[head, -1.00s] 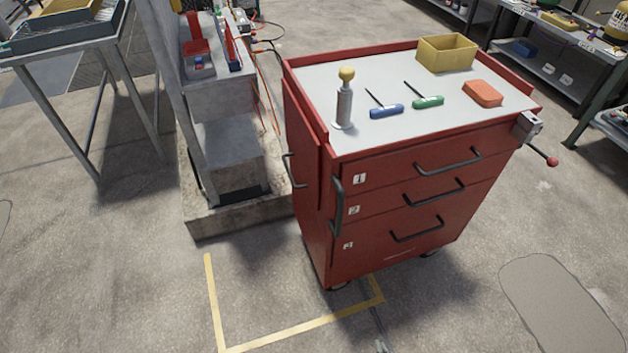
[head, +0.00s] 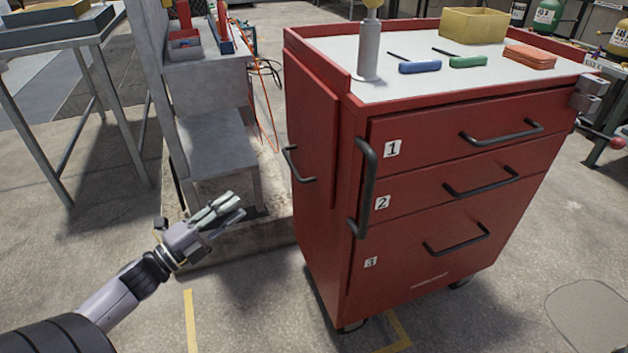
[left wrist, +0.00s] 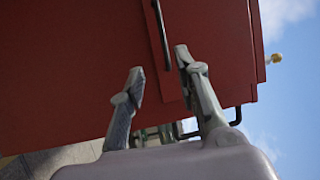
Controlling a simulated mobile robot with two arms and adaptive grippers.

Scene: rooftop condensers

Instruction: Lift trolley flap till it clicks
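The red trolley (head: 430,240) stands right of centre in the head view. Its flap (head: 318,125) is a red panel hanging down flat against the trolley's left side. A black handle (head: 298,165) is on that side. My left gripper (head: 228,212) is open and empty, left of the trolley and apart from it. In the left wrist view its spread fingers (left wrist: 159,66) point at the red side, with a black bar (left wrist: 162,36) beyond the fingertips. My right gripper is out of view.
A vertical black bar (head: 365,188) sits at the trolley's front left corner. On top are a yellow-knobbed post (head: 369,50), blue and green-handled tools, a yellow bin (head: 473,25) and an orange block (head: 530,57). A grey stand on a concrete plinth (head: 270,232) is behind my left gripper.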

